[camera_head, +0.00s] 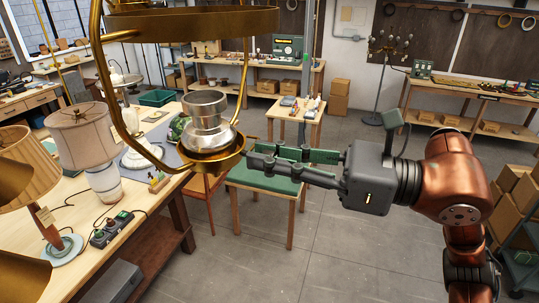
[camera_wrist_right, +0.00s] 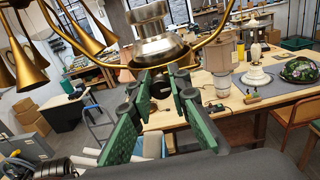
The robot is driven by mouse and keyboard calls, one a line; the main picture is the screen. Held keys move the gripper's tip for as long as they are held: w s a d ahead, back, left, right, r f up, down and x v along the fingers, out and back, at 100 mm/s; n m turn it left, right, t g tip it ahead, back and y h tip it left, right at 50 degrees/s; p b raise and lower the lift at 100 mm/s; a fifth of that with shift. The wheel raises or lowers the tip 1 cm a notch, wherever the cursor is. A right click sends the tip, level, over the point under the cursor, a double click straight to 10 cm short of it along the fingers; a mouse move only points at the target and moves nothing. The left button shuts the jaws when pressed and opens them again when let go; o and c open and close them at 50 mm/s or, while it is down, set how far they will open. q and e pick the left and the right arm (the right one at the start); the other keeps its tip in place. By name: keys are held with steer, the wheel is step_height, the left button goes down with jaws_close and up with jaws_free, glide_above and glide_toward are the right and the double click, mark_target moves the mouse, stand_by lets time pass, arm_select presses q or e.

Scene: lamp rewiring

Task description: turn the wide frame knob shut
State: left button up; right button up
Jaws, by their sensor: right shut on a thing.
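The wide brass frame (camera_head: 105,75) hangs at the upper left in the head view and fills the top of the right wrist view (camera_wrist_right: 215,44). A silver metal cup (camera_head: 207,112) sits in the brass holder at its bottom; it also shows in the wrist view (camera_wrist_right: 150,22). My right gripper (camera_head: 250,152) reaches in from the right, its fingertips at the right side of that holder. In the wrist view its green-padded fingers (camera_wrist_right: 160,85) close in just below the holder. They are shut on the knob, which the fingertips mostly hide. My left gripper is not in view.
A wooden bench (camera_head: 150,215) at left holds a pleated-shade lamp (camera_head: 28,165), a drum-shade lamp (camera_head: 85,135) and a switch box (camera_head: 110,230). A green-topped stool (camera_head: 262,178) stands below my right gripper. The grey floor (camera_head: 345,255) is clear at lower centre.

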jaws_close()
steer(key=n+b, duration=0.2)
steer(key=n, duration=0.1)
steer(key=shift+f+n+b, duration=0.15)
steer(key=shift+n+b, duration=0.15)
steer(key=shift+b, duration=0.1)
steer(key=n+b, duration=0.2)
steer(key=n, duration=0.2)
steer(key=n+b, duration=0.1)
steer(key=n, duration=0.4)
steer(key=shift+s+b, duration=0.1)
steer(key=shift+b, duration=0.25)
steer(key=n+b, duration=0.1)
steer(key=n, duration=0.4)
steer(key=shift+n, duration=0.3)
